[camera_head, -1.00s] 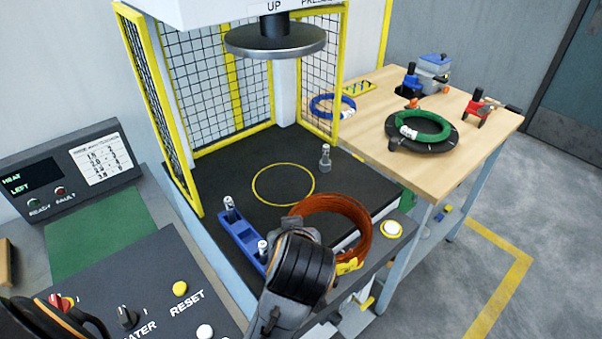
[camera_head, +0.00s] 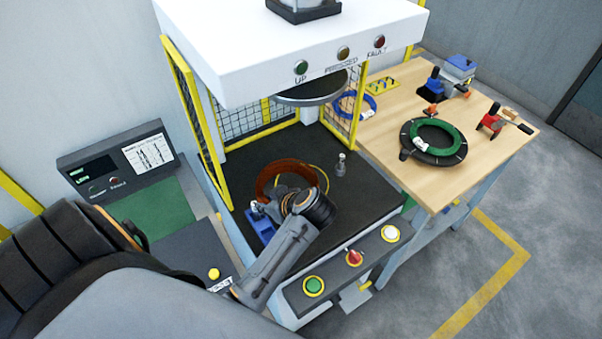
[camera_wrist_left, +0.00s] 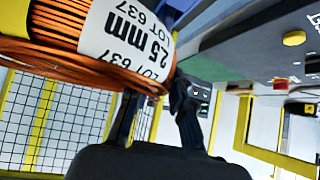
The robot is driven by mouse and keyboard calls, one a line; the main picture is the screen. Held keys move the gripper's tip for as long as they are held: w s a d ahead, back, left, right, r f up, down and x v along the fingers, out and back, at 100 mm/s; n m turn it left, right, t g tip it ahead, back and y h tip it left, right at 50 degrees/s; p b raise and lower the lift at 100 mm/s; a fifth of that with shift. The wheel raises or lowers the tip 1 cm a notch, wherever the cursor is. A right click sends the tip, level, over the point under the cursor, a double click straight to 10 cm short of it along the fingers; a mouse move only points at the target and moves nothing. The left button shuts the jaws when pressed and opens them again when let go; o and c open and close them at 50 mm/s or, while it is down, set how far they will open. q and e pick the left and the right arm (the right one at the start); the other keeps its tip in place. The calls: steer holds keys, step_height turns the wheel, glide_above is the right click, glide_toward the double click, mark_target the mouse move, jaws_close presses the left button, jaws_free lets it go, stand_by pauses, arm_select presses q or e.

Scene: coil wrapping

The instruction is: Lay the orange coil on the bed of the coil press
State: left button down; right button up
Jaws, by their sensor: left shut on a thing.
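The orange coil (camera_head: 266,181) is over the black press bed (camera_head: 362,192), overlapping the yellow ring mark (camera_head: 322,172) in the head view. My left gripper (camera_head: 290,200) is shut on its near side, with the wrist hiding part of the coil. In the left wrist view the coil (camera_wrist_left: 45,60) fills the upper left, with a white label (camera_wrist_left: 128,38) reading 2.5 mm, LOT 637, and the gripper (camera_wrist_left: 155,105) against it. I cannot tell whether the coil touches the bed. My right gripper is not in view.
The press head (camera_head: 310,92) hangs above the bed. Yellow-framed mesh guards (camera_head: 200,125) stand at left and back. A metal post (camera_head: 341,165) and a blue block (camera_head: 262,224) are on the bed. A wooden table (camera_head: 400,185) at right carries a green coil (camera_head: 445,138) and a blue coil (camera_head: 368,103).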

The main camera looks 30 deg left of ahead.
arm_select(q)
steer(key=shift+w+a+r, duration=0.1)
steer(key=shift+w+a, duration=0.1)
steer(key=shift+a, duration=0.05)
steer(key=w+a+f+b, duration=0.1)
steer(key=w+f+b, duration=0.2)
steer(key=w+b, duration=0.1)
steer(key=w+a+f+b, duration=0.1)
steer(key=w+f+b, duration=0.2)
steer(key=w+b, duration=0.1)
steer(key=w+a+f+b, duration=0.1)
steer(key=w+f+b, duration=0.2)
steer(key=b, duration=0.2)
steer(key=shift+w+a, duration=0.15)
steer(key=shift+w, duration=0.25)
steer(key=shift+w+a+f+b, duration=0.15)
steer(key=shift+w+b, duration=0.25)
steer(key=shift+b, duration=0.2)
steer(key=shift+w+f+b, duration=0.15)
steer(key=shift+f+b, duration=0.25)
steer(key=shift+b, duration=0.2)
step_height(320, 180, down, 3)
steer(key=b, duration=0.4)
steer(key=shift+r, duration=0.15)
